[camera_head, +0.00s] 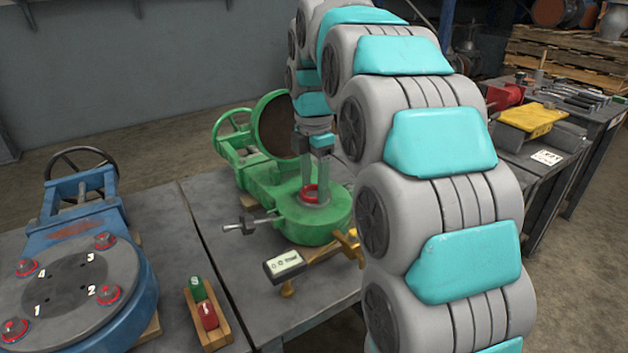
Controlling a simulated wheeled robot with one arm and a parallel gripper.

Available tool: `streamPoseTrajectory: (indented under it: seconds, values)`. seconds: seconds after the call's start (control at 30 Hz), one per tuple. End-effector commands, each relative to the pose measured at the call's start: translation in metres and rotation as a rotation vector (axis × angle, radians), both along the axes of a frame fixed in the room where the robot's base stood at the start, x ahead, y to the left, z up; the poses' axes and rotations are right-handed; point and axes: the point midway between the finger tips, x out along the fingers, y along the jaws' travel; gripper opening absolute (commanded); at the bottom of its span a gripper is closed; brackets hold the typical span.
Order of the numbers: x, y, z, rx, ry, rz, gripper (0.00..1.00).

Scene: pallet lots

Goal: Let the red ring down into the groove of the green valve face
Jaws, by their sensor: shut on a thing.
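The green valve (264,181) lies on the grey table with its round face (332,228) turned up. The red ring (311,193) is at the middle of that face. My gripper (313,194) points down over the face, its two fingers shut on the ring. The ring is at or just above the face; I cannot tell whether it touches the groove. The groove is too small to make out, and the right side of the valve is partly hidden by my arm.
A clamp handle (243,227) sticks out left of the valve face. A blue valve (100,290) with numbered bolts and a wooden block (212,330) with green and red pieces stand at left.

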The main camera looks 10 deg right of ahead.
Motion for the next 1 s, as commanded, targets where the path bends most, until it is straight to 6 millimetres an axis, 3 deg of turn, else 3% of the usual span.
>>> streamPoseTrajectory:
  seconds: [0.57,0.6,0.9,1.0]
  values:
    - [0.0011,0.0008,-0.0001,0.001,-0.002,0.001,0.07]
    - [0.0011,0.0008,-0.0001,0.001,-0.002,0.001,0.65]
    - [0.0010,0.0007,-0.0002,0.001,-0.002,0.000,0.98]
    - [0.0011,0.0006,-0.0002,0.001,-0.002,0.000,0.98]
